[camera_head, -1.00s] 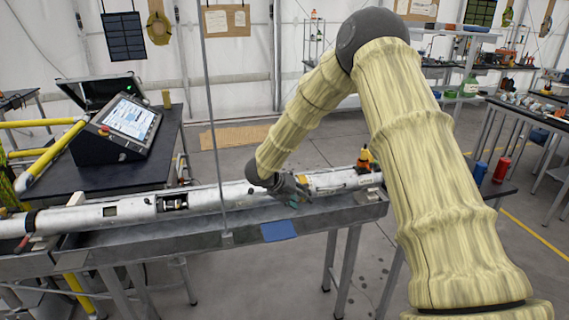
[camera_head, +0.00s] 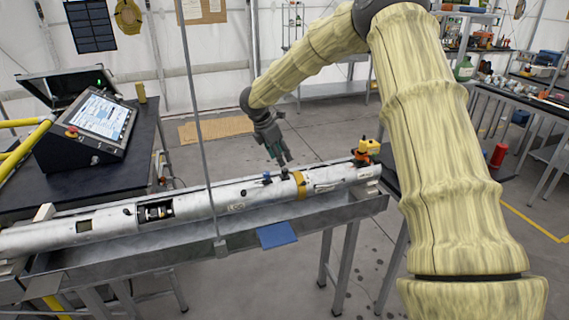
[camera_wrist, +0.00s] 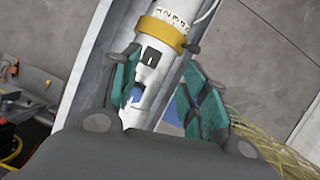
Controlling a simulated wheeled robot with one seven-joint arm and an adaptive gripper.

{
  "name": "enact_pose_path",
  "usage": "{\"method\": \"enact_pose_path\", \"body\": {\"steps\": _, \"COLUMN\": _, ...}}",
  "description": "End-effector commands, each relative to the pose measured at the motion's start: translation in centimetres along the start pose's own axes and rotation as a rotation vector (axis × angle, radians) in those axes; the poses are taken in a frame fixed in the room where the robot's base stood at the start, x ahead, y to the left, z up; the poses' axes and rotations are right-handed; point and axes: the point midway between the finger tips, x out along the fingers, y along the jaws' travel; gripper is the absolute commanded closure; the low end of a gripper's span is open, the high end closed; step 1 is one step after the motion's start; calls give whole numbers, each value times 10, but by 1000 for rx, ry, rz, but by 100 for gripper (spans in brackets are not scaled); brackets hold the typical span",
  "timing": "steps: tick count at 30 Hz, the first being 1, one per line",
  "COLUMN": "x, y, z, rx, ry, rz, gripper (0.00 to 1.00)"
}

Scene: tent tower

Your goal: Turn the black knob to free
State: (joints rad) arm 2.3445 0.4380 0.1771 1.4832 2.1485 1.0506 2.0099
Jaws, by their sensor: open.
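A long silvery tube (camera_head: 190,207) lies along a metal trough. A small black piece, apparently the black knob (camera_head: 284,174), stands on its top just left of a yellow band (camera_head: 300,185). In the wrist view a black piece (camera_wrist: 150,57) shows between my fingers, below the yellow band (camera_wrist: 160,35). A blue part (camera_head: 267,178) sits beside it on the tube, and blue also shows in the wrist view (camera_wrist: 136,95). My gripper (camera_head: 279,161) is open and empty, pointing down just above the knob. Whether a fingertip touches it, I cannot tell. The knob's setting is unreadable.
A thin upright pole (camera_head: 200,120) stands in front of the tube, left of my gripper. A yellow and orange device (camera_head: 367,150) is at the tube's right end. A console with a screen (camera_head: 98,122) stands on a black table at left. A blue pad (camera_head: 277,235) hangs on the trough's front.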

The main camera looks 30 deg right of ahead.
Motion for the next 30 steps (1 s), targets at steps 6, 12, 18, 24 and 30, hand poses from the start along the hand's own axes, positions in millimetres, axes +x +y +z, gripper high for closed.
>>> {"method": "enact_pose_path", "body": {"steps": 6, "x": 38, "y": 3, "z": -1, "rx": -3, "ry": -2, "rz": -8, "gripper": 55}}
{"method": "enact_pose_path", "body": {"steps": 12, "x": 54, "y": 0, "z": 1, "rx": 0, "ry": -2, "rz": -6, "gripper": 55}}
{"method": "enact_pose_path", "body": {"steps": 18, "x": 61, "y": 2, "z": 0, "rx": -1, "ry": -2, "rz": -6, "gripper": 55}}
{"method": "enact_pose_path", "body": {"steps": 24, "x": 61, "y": 2, "z": 0, "rx": -1, "ry": -2, "rz": -6, "gripper": 57}}
{"method": "enact_pose_path", "body": {"steps": 30, "x": 61, "y": 2, "z": 0, "rx": -1, "ry": -2, "rz": -6, "gripper": 93}}
